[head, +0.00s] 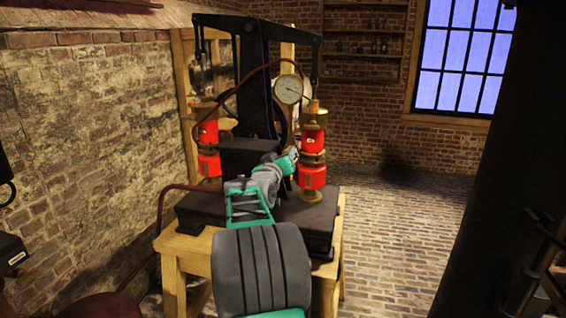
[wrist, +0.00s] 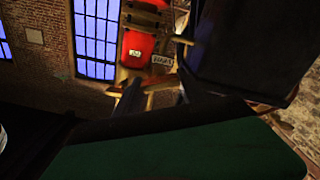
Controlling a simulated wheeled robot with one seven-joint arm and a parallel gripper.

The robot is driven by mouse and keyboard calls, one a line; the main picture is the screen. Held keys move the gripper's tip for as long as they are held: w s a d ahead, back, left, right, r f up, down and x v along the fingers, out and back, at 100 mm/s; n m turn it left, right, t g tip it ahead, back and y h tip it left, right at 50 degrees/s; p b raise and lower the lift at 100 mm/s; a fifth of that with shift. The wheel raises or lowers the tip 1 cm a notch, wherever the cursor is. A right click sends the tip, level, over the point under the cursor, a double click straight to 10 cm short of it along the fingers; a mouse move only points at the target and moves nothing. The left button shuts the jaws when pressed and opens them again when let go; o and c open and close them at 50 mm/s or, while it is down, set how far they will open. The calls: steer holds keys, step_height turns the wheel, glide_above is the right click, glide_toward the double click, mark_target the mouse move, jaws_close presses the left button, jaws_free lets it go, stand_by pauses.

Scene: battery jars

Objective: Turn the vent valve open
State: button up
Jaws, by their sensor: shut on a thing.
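My gripper (head: 291,157) reaches to the left side of the right red cylinder (head: 312,150) of the pump machine. In the wrist view, the dark fingers of my gripper (wrist: 154,94) are shut on a brass-coloured vent valve handle (wrist: 158,87). A small lettered tag (wrist: 162,60) hangs just above it; its lettering is too blurred to read surely. The red cylinder also shows in the wrist view (wrist: 137,45), beyond the handle. In the head view my gripper hides the handle, so its exact angle is unclear.
The machine stands on a wooden table (head: 188,250) with a dark beam (head: 262,25) above. A round gauge (head: 289,89) is close above my gripper. A second red cylinder (head: 208,150) stands at left. A dark column (head: 510,150) fills the right side. Brick floor (head: 405,215) lies open between.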

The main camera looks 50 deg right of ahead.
steer(key=n+b, duration=0.1)
steer(key=n, duration=0.5)
steer(key=shift+w+f+n+b, duration=0.1)
steer(key=shift+f+n+b, duration=0.1)
steer(key=shift+n+b, duration=0.15)
steer(key=n, duration=0.6)
steer(key=shift+f, duration=0.1)
steer(key=o, duration=1.1)
steer(key=b+v, duration=0.1)
steer(key=v, duration=0.7)
steer(key=shift+b, duration=0.3)
